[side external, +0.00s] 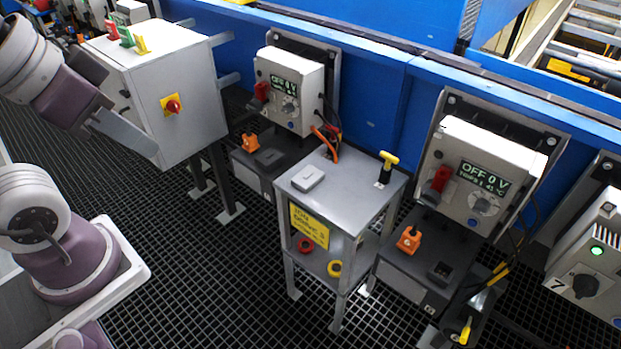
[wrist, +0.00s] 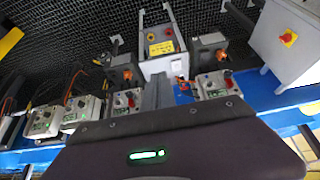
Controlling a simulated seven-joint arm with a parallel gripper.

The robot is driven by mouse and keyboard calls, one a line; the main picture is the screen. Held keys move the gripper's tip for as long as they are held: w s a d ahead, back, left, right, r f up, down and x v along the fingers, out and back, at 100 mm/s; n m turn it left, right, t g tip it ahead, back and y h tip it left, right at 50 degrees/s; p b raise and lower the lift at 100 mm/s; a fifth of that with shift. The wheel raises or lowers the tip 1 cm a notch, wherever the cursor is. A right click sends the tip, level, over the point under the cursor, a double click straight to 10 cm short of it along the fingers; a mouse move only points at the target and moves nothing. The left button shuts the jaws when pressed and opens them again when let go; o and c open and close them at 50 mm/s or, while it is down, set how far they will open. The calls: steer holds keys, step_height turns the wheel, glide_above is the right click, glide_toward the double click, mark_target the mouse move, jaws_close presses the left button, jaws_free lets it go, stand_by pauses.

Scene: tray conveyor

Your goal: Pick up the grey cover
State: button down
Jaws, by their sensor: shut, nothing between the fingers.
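The grey cover (side external: 308,178) is a small rounded block lying on the metal top of a small stand (side external: 345,190) in the middle of the side external view. My gripper (side external: 150,146) is at the upper left, in front of the large grey cabinet, well to the left of the cover and apart from it. Its fingers are closed together and empty. In the wrist view my gripper (wrist: 158,82) points towards the stand (wrist: 155,66). The cover is too small there to tell for certain.
The grey cabinet (side external: 190,100) with a red and yellow switch stands at left. A yellow-handled key (side external: 388,162) stands on the stand's back right corner. Control boxes (side external: 290,90) (side external: 485,185) line the blue wall on both sides. The space above the cover looks clear.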

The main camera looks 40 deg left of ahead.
steer(key=c, duration=2.1)
jaws_free()
steer(key=o, duration=1.7)
